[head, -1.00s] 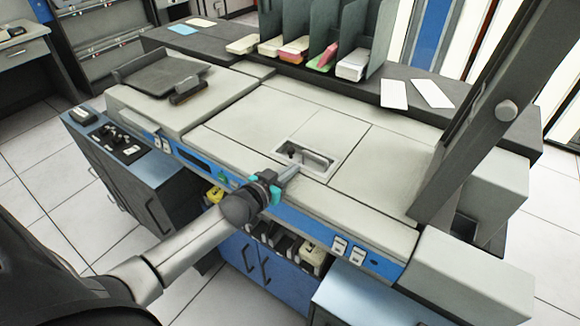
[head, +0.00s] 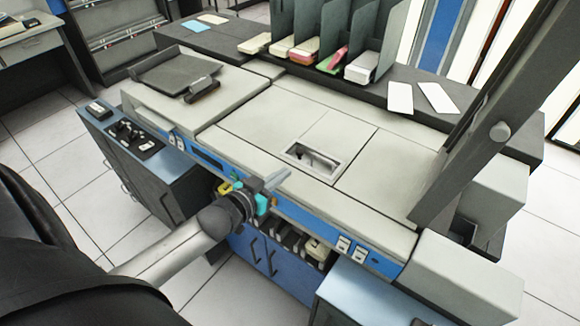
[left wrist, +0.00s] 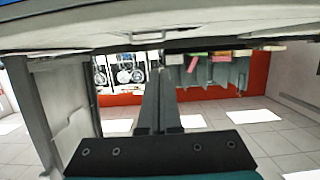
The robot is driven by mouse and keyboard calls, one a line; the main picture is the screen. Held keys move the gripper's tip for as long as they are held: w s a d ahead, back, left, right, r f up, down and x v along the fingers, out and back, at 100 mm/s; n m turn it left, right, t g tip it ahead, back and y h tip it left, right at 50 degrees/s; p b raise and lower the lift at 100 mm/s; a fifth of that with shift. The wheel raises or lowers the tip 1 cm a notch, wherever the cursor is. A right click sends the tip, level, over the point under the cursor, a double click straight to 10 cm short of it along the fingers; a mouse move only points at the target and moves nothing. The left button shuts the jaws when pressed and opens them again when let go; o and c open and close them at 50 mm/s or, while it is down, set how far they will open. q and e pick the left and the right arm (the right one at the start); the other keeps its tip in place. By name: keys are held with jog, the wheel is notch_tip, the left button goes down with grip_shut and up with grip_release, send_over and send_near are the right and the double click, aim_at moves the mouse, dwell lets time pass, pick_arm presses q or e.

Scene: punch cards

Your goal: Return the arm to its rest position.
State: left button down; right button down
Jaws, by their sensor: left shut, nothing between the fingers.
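My left gripper (head: 277,181) is shut and empty. In the head view its arm comes in from the lower left, and the fingertips are over the front edge of the grey and blue card machine (head: 250,118), short of the recessed slot (head: 313,158) in its top. In the left wrist view the shut fingers (left wrist: 158,105) point away from the camera, with nothing between them. My right gripper is not in view.
Dividers with card stacks (head: 364,67) stand on a dark shelf behind the machine. Two white cards (head: 400,97) lie on that shelf. A dark slanted post (head: 470,140) rises at the right. A blue-topped cabinet (head: 135,140) stands at the left. Tiled floor lies open at the lower left.

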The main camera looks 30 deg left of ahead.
pick_arm(q)
jog(key=shift+v, duration=0.95)
jog(key=s+f+g+y+b, duration=0.1)
jog(key=s+f+g+b, duration=0.15)
jog(key=s+f, duration=0.85)
jog(key=s+f+g+y+b, duration=0.15)
jog(key=f+g, duration=0.25)
jog(key=f, duration=1.4)
jog(key=s+d+f+g+b, duration=0.2)
jog(key=s+d+f+g, duration=0.2)
jog(key=s+f, duration=0.4)
jog(key=s+d+f+m+g+h+b, duration=0.1)
jog(key=s+d+f+g+b, duration=0.2)
jog(key=s, duration=1.4)
notch_tip(320, 180, down, 7)
jog(key=d, duration=0.3)
jog(key=shift+r+m+g, duration=0.25)
jog(key=shift+m+g, duration=0.05)
jog(key=shift+g, duration=0.05)
